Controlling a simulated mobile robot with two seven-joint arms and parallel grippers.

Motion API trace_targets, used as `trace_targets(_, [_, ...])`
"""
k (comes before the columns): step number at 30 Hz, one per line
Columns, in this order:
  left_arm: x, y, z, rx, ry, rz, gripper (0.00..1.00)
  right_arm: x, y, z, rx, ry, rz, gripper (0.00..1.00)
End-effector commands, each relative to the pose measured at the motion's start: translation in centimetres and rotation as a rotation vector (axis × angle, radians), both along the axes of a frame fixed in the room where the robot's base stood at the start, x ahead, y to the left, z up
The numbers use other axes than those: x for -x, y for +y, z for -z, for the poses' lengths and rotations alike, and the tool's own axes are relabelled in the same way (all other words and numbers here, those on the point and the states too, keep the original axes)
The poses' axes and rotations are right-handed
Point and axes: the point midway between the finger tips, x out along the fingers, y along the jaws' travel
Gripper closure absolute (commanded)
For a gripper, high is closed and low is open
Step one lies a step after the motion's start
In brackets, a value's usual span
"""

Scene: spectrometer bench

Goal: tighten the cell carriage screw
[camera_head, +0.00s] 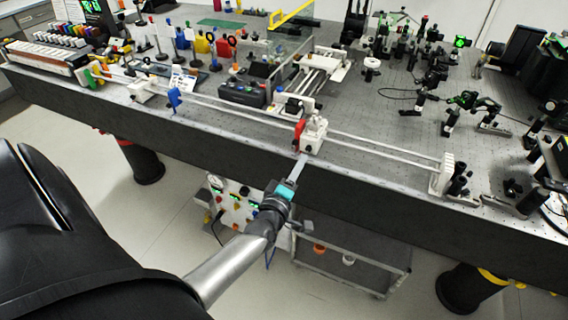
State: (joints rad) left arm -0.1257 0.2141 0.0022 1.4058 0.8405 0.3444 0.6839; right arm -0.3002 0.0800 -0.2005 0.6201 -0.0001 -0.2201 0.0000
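The white cell carriage (313,140) sits on the twin rails (385,149) near the bench's front edge. A red part (299,131) stands at its left side. I cannot make out the screw at this size. My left gripper (302,160) reaches up from below, over the bench's front edge. Its long, thin pale end points at the front of the carriage and ends close to it. I cannot tell whether it touches, or whether the fingers are open or shut. My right gripper is not in view.
A white end block (441,174) holds the rails at the right. A blue holder (174,98) stands on the rails at the left. Optics mounts (474,108) crowd the bench's right side. A cart (352,262) stands under the bench. The bench's dark front face is close to my arm.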

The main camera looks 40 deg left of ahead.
Motion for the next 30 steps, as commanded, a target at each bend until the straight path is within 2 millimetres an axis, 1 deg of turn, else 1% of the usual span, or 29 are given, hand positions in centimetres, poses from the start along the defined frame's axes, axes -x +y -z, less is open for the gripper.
trace_targets(1, [1.1, -0.3, 0.0, 0.001, 0.003, 0.0, 0.67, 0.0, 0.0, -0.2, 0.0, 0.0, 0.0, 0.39])
trace_targets(9, [5.9, -1.4, 0.0, 0.0, 0.002, 0.0, 0.67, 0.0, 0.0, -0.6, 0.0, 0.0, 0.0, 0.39])
trace_targets(15, [8.7, -2.1, 0.0, 0.0, 0.002, -0.001, 0.67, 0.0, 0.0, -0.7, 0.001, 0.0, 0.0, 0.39])
trace_targets(21, [9.9, -2.4, 0.0, 0.0, 0.0, 0.0, 0.67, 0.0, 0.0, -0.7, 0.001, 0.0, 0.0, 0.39])
trace_targets(30, [10.0, -2.4, 0.0, 0.0, 0.0, 0.0, 0.67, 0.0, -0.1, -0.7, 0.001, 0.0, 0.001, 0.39])
